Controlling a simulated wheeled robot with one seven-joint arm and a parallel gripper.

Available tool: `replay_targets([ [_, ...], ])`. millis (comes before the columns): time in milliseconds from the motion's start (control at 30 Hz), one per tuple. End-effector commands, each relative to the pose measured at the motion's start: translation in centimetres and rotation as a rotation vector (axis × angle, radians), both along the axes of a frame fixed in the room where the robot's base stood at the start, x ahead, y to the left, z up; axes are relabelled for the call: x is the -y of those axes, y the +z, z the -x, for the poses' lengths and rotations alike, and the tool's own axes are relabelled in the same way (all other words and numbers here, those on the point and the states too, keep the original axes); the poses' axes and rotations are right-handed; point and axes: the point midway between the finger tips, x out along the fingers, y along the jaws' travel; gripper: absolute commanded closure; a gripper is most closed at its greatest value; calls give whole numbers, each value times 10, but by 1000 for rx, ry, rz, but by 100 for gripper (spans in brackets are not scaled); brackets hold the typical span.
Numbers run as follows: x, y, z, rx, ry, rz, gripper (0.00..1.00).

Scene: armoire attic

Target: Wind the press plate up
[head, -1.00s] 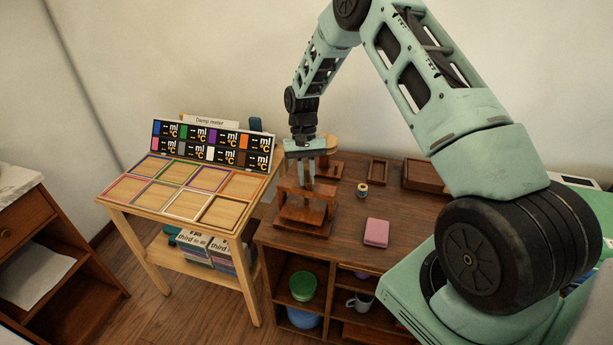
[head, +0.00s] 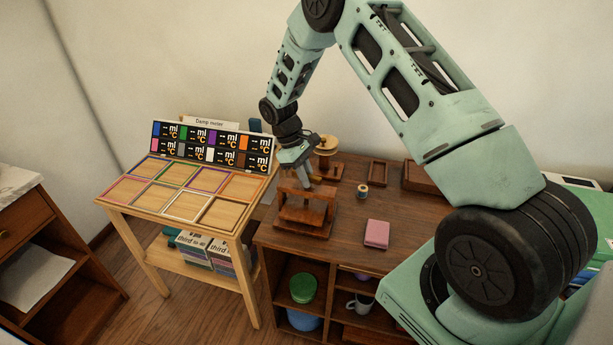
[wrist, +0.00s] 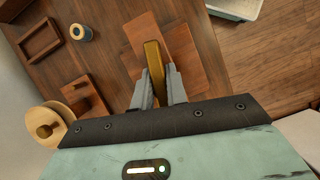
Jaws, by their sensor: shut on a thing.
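A small wooden press (head: 305,210) stands on the dark wooden cabinet top. In the head view my gripper (head: 305,184) is tilted over the top of the press. In the wrist view my gripper (wrist: 159,98) is shut on a brass-coloured bar (wrist: 153,62), the press handle, with one finger on each side of it. The reddish-brown press frame (wrist: 185,60) shows beneath the bar.
Behind the press stands a wooden stand with a pale round top (head: 327,143). A thread spool (head: 362,191), a pink pad (head: 376,233) and small wooden trays (head: 377,172) lie to the right. A sloped rack of coloured frames (head: 185,190) stands left.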

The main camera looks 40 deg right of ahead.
Motion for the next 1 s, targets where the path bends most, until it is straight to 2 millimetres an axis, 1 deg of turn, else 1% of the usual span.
replay_targets([
  [200, 0, 1, -1, 4, 124, 1, 100],
  [400, 0, 1, -1, 5, 187, 0, 100],
  [967, 0, 1, -1, 4, 212, 0, 100],
  [1000, 0, 1, -1, 4, 212, 0, 74],
])
